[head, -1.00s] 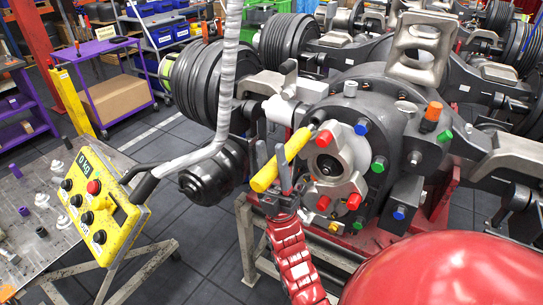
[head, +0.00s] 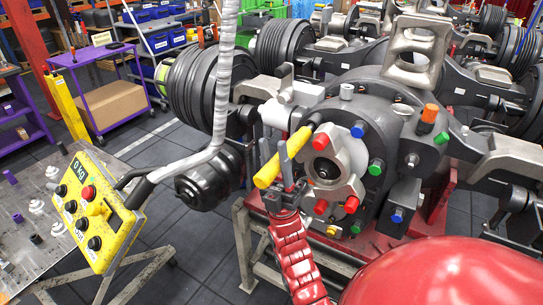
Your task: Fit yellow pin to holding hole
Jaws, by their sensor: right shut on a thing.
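The holding hole cannot be made out with certainty and may be hidden behind the pin's far end. My left gripper is not in view.
Red, blue, green, yellow and orange plugs stick out around the hub, including a red plug (head: 320,142) close to the pin. A yellow control box (head: 92,212) hangs at left on a grey hose (head: 224,90). A worktable (head: 30,235) stands at lower left.

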